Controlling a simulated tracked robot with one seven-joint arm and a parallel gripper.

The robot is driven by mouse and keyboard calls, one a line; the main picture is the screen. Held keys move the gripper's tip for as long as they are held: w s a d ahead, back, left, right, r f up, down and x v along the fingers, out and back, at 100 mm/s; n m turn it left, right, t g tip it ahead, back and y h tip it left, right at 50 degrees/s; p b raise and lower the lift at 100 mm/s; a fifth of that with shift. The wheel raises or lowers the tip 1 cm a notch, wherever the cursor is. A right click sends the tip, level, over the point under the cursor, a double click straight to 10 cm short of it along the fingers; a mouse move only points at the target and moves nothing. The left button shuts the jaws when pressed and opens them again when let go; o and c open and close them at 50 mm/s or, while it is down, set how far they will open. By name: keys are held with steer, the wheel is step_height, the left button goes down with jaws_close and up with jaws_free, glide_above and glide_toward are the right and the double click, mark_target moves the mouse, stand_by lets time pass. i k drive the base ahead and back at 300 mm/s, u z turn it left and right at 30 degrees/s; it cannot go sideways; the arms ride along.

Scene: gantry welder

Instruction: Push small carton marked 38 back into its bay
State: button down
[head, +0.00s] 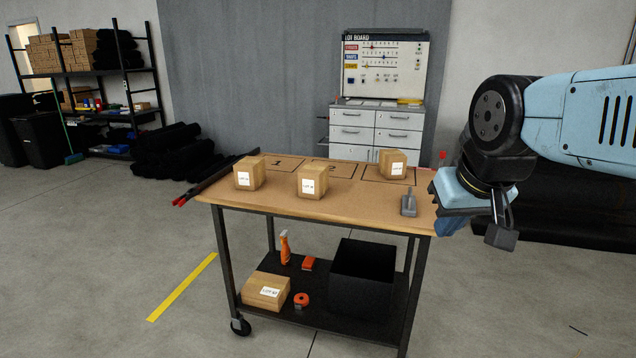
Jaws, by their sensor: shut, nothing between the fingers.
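Three small brown cartons with white labels stand on the wooden table top (270,205). The left carton (249,173) is in front of the outlined bay marked 1 (281,163). The middle carton (312,182) is in front of the bay marked 2 (331,167). The right carton (392,164) stands within the rightmost outlined bay (425,178). The label numbers are too small to read, so I cannot tell which carton is 38. My gripper (502,238) is shut and empty, off the table's right edge, apart from all cartons.
A grey tool (408,204) lies at the table's front right. The lower shelf holds a labelled carton (266,291), a black bin (362,277), a spray bottle (285,248) and orange items.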

mark_target(313, 178)
steer(key=z, duration=0.1)
steer(key=i, duration=1)
steer(key=u, duration=0.1)
